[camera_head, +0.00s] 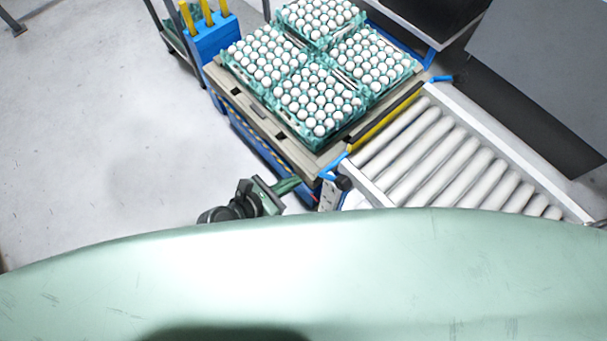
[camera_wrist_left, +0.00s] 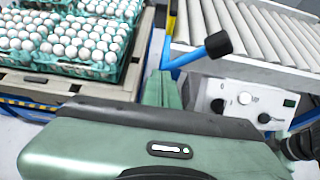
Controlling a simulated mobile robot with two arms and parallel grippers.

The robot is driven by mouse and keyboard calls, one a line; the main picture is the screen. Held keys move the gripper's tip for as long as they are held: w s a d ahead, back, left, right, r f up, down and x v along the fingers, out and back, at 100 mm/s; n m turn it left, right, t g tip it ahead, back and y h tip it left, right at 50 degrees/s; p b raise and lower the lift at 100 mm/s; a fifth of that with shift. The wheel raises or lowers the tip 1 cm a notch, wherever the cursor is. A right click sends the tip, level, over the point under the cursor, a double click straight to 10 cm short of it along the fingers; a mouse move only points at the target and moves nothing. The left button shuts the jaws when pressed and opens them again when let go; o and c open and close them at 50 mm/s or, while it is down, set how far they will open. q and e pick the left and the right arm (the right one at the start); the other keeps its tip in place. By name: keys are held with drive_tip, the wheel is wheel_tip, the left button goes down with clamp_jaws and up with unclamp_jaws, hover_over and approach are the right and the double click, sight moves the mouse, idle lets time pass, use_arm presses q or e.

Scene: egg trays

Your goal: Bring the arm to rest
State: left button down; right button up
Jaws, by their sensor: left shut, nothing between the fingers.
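My left gripper (camera_head: 287,186) shows in the head view just above the edge of my own green body. It is beside the near corner of the pallet stand and left of the roller conveyor. Its fingers (camera_wrist_left: 162,89) show in the left wrist view, shut with nothing between them. They point toward the gap between the egg trays and the conveyor. Most of the left arm is hidden behind my body in the head view. My right gripper is in neither view.
Teal trays of white eggs (camera_head: 303,134) sit on a pallet (camera_head: 240,94). The roller conveyor (camera_head: 440,150) has a blue lever with a black knob (camera_wrist_left: 218,44) and a control panel (camera_wrist_left: 245,103) close to the left gripper. Open floor (camera_head: 100,130) lies at the left.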

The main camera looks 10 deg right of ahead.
use_arm(q)
drive_tip(key=shift+s+a, duration=0.4)
drive_tip(key=shift+a, duration=0.45)
